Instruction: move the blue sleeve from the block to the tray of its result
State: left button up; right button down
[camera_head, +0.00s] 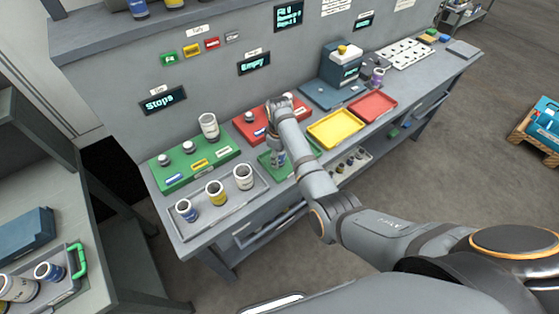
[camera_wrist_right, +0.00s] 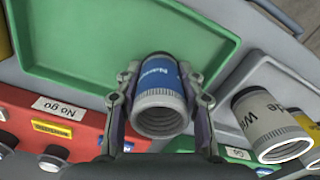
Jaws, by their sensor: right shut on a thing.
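My right gripper (camera_wrist_right: 159,72) is shut on the blue sleeve (camera_wrist_right: 158,92), which has a blue printed band and a ribbed pale end. In the wrist view they are over the green tray (camera_wrist_right: 70,28). In the head view my right gripper (camera_head: 277,148) is at the green tray (camera_head: 308,149), partly hidden by my arm. I cannot tell whether the sleeve touches the tray floor. The red block (camera_wrist_right: 87,128) marked "No go" is beside the tray. The green block (camera_head: 217,153) is to the left and carries a white sleeve (camera_head: 209,126). My left gripper is not in view.
A grey tray (camera_head: 215,215) at front left holds blue, yellow and white sleeves. A sleeve marked "Wide" (camera_wrist_right: 262,118) is close to my gripper on the right. Yellow (camera_head: 335,129) and red (camera_head: 373,106) trays to the right look empty. Display panels hang on the wall behind.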

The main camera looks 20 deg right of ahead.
jog(key=shift+s+a+r, duration=0.1)
jog(key=shift+s+r, duration=0.1)
jog(key=shift+s, duration=0.05)
jog(key=shift+f, duration=0.1)
jog(key=c, duration=1.2)
grip_release()
jog(key=shift+f, duration=0.1)
jog(key=o, duration=0.4)
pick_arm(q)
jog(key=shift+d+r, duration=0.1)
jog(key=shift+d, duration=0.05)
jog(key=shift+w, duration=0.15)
pick_arm(e)
notch_tip(320, 180, up, 12)
jog(key=shift+r, duration=0.2)
